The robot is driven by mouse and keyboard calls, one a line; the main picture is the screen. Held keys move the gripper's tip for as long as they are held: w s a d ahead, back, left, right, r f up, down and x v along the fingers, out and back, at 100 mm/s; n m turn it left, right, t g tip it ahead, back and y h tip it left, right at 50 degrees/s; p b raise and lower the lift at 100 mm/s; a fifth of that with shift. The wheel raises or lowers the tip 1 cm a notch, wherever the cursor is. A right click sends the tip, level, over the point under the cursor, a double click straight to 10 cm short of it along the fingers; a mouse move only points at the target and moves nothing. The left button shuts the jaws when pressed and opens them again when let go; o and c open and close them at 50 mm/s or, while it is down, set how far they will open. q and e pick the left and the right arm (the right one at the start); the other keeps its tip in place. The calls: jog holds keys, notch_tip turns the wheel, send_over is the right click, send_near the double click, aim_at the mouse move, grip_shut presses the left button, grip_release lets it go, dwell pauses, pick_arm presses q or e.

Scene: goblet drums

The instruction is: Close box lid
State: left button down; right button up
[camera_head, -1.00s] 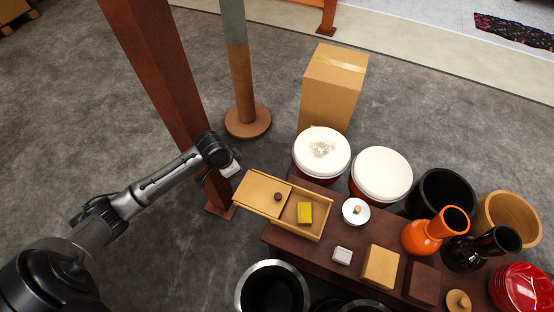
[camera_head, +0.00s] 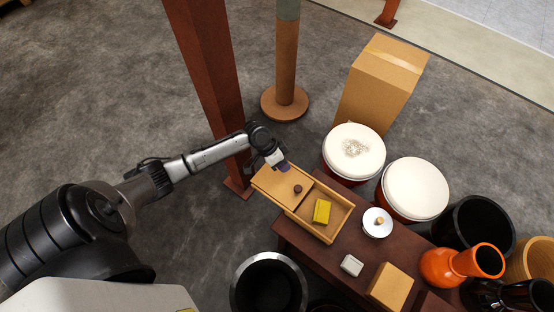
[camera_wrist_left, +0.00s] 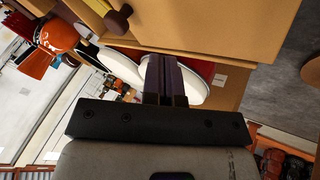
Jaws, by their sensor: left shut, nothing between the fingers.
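A light wooden box (camera_head: 337,224) stands on the dark table. Its sliding lid (camera_head: 275,187) with a round dark knob (camera_head: 298,189) is drawn toward the upper left, so the right part of the box is open. A yellow block (camera_head: 322,211) lies in that open part. My left gripper (camera_head: 286,167) is shut and empty at the far edge of the lid. In the left wrist view, its closed fingers (camera_wrist_left: 167,80) point at the lid's side (camera_wrist_left: 215,28), with the knob (camera_wrist_left: 118,20) at upper left. I cannot tell whether they touch the lid. My right gripper is in neither view.
A white-lidded pot (camera_head: 377,223), a small grey box (camera_head: 352,265) and a wooden block (camera_head: 390,286) stand right of the box. White-topped drums (camera_head: 354,150) stand just behind the table. A reddish post (camera_head: 210,75) rises behind my left arm.

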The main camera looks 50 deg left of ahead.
aim_at(291, 184)
pick_arm(q)
jog(key=d+f+b, duration=0.1)
jog(key=d+f, duration=0.1)
jog(key=d, duration=0.1)
jog(key=shift+f, duration=0.15)
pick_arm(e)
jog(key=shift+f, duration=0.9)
pick_arm(q)
jog(key=shift+s+d+b, duration=0.25)
jog(key=shift+d+b, duration=0.1)
jog(key=shift+d, duration=0.6)
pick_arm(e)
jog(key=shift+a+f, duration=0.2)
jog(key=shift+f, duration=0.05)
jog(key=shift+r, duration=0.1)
